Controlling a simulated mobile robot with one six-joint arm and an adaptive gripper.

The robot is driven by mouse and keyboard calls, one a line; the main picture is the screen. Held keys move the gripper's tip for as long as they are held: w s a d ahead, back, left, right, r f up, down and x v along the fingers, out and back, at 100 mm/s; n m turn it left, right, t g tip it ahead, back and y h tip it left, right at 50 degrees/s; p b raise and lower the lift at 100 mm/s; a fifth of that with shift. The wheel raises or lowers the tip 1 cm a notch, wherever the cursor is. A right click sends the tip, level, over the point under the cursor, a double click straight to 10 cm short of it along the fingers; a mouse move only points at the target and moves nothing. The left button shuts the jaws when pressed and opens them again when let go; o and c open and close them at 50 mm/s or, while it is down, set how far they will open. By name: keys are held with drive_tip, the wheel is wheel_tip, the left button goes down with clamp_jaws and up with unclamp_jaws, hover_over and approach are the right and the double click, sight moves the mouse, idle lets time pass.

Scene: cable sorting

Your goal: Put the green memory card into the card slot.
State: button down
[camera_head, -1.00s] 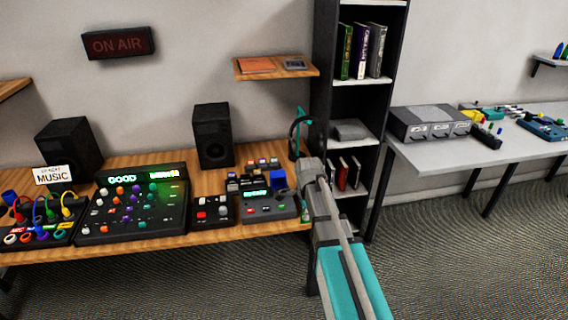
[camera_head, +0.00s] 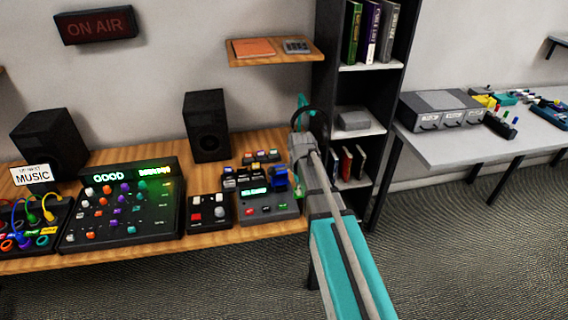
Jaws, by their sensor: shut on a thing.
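My gripper (camera_head: 297,184) is at the right end of the wooden desk, beside a small grey console (camera_head: 262,210) with a lit green display and a blue block (camera_head: 279,175) at its back right. Its fingers are dark, small and partly covered by my arm. I cannot make out the card slot clearly. Several small coloured pieces (camera_head: 262,156) stand in a rack behind the console.
A large mixer (camera_head: 120,215) and a small black button box (camera_head: 208,213) stand left of the console. A dark bookshelf (camera_head: 326,90) rises close to my arm. A grey table (camera_head: 440,148) is at right.

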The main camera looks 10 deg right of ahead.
drive_tip(key=shift+w+d, duration=0.15)
drive_tip(key=shift+w, duration=0.05)
idle(0.3)
drive_tip(key=w+a, duration=0.2)
drive_tip(key=w, duration=0.4)
drive_tip(key=w+a+f+b, duration=0.1)
drive_tip(key=w+a, duration=0.1)
drive_tip(key=w, duration=0.5)
drive_tip(key=shift+w+f, duration=0.3)
drive_tip(key=shift+f+b, duration=0.1)
drive_tip(key=shift+b, duration=0.3)
drive_tip(key=shift+f+b, duration=2.25)
drive_tip(key=shift+f+b, duration=1.5)
idle(1.8)
